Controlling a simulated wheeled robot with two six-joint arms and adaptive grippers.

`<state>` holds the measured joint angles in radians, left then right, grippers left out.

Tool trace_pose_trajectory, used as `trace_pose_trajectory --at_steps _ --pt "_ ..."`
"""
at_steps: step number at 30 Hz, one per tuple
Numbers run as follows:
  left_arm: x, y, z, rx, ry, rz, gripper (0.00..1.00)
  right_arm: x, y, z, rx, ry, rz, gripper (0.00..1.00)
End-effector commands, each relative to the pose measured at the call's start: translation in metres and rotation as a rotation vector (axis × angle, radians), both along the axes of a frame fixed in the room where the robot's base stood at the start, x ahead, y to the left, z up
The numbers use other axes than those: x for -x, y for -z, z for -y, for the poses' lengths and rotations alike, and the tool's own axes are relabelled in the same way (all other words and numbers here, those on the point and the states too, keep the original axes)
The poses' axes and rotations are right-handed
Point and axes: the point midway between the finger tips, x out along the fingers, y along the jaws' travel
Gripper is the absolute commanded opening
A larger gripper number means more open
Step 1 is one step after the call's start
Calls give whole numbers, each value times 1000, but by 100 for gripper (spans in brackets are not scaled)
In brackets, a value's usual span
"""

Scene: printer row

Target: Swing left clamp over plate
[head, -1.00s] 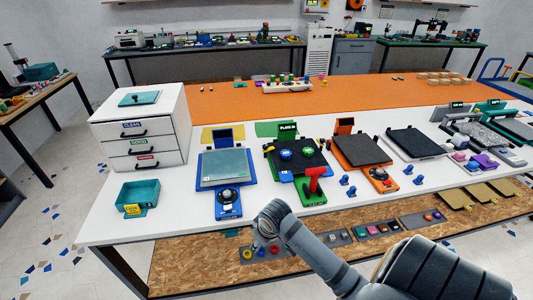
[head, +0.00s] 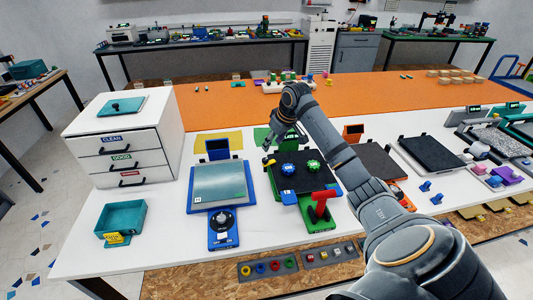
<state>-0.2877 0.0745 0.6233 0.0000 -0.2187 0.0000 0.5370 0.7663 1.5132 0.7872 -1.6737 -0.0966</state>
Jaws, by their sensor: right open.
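The green printer has a black plate (head: 300,184) with a blue knob (head: 289,171) and a green knob (head: 313,167) on top. A red handle (head: 322,203) stands at its front on a green base (head: 318,222). My right arm reaches in from the lower right and bends down behind the plate. My right gripper (head: 269,151) is open, small in view, at the plate's back left corner. The left clamp is small and dark there, and I cannot tell whether the gripper touches it. My left gripper is out of view.
A blue printer with a grey plate (head: 219,183) stands just left. An orange printer's dark plate (head: 378,160) is partly behind my arm on the right. A white drawer unit (head: 128,140) and a teal bin (head: 123,218) are at the left.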

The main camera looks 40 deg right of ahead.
Motion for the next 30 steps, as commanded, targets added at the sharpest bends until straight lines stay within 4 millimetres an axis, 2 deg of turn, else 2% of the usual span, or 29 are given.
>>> trace_pose_trajectory --at_steps 1,3,6,8,13,17,25,30 --pt "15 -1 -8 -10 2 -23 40 -3 8 -1 -3 0 -4 48" --pt "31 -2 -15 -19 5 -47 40 -8 22 -2 -4 1 -6 48" --pt "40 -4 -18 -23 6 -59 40 -16 43 -3 -4 0 -5 48" --pt "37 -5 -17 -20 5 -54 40 -22 54 -2 -5 1 -4 48" --pt "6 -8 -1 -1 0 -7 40 -32 79 -3 -2 1 -2 48" --pt "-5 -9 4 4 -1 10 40 -36 88 -3 0 0 -2 48" --pt "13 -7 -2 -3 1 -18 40 -36 90 -3 1 -1 -1 48" --pt "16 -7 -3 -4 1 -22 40 -36 89 -2 1 -1 -2 25"
